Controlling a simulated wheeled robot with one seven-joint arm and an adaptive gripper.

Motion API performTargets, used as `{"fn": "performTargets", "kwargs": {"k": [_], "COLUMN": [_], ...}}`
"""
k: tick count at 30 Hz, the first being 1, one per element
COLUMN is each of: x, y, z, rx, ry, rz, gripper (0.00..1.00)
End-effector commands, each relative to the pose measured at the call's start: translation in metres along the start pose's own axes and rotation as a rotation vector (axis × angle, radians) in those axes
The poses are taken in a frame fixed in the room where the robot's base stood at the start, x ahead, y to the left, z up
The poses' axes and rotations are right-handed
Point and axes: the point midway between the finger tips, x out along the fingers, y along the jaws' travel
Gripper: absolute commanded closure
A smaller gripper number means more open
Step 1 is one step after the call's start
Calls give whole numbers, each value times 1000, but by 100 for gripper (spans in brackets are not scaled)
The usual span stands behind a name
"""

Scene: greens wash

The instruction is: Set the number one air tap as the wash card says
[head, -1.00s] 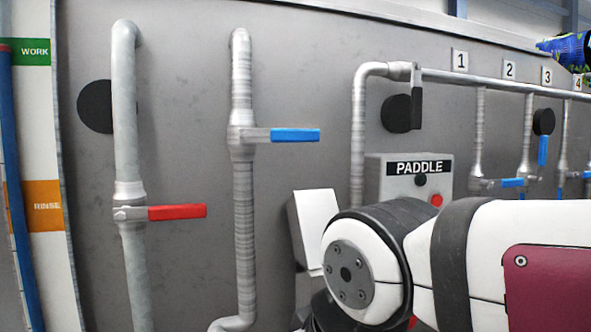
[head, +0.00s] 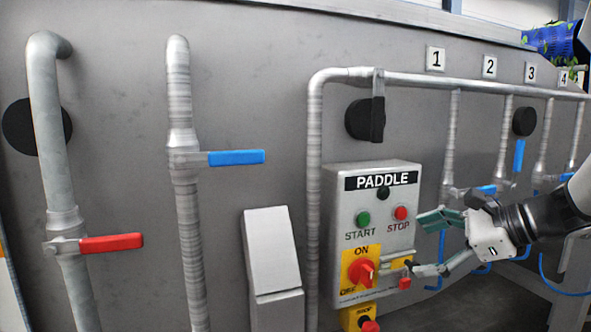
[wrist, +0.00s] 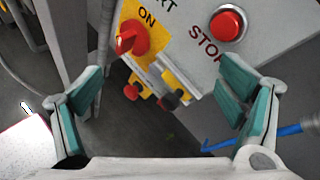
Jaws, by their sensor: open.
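The number one air tap (head: 449,191) is on the thin drop pipe below the "1" plate (head: 436,59). Its blue lever (head: 487,189) points sideways to the right, across the pipe. My gripper (head: 432,245) is open and empty, below and slightly in front of that tap, beside the right side of the PADDLE box (head: 328,176). In the wrist view, my open fingers (wrist: 163,98) frame the lower edge of the box, with a red STOP button (wrist: 228,23) and red knob (wrist: 131,37) beyond. The tap is not clear in the wrist view. No wash card is readable.
The number two tap (head: 507,185) has its blue lever upright; tap three's lever (head: 567,177) lies sideways. Larger red (head: 112,242) and blue (head: 236,157) levers are on the left pipes. A grey box (head: 272,262) stands left of the PADDLE box. Blue hoses hang behind my gripper.

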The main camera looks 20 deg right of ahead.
Motion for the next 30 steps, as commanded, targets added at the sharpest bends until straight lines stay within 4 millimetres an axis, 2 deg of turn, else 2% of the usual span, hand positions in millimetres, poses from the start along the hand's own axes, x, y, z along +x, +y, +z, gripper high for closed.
{"fn": "performTargets", "kwargs": {"k": [1,3,6,10,12,14,17,20,30], "x": [-28,-61,-112,-169,-190,-202,-209,-203,-154], "y": [-24,-52,-85,-110,-117,-120,-125,-131,-170], "z": [-15,-32,-57,-84,-94,-100,-103,-102,-91], "rx": [106,233,380,503,541,564,579,580,579], "ry": [-41,-108,-203,-304,-342,-365,-384,-387,-385], "rz": [-88,-202,-353,-502,-555,-585,-607,-610,-606], "gripper": [12,12,12,12,12,12,12,12,12]}}
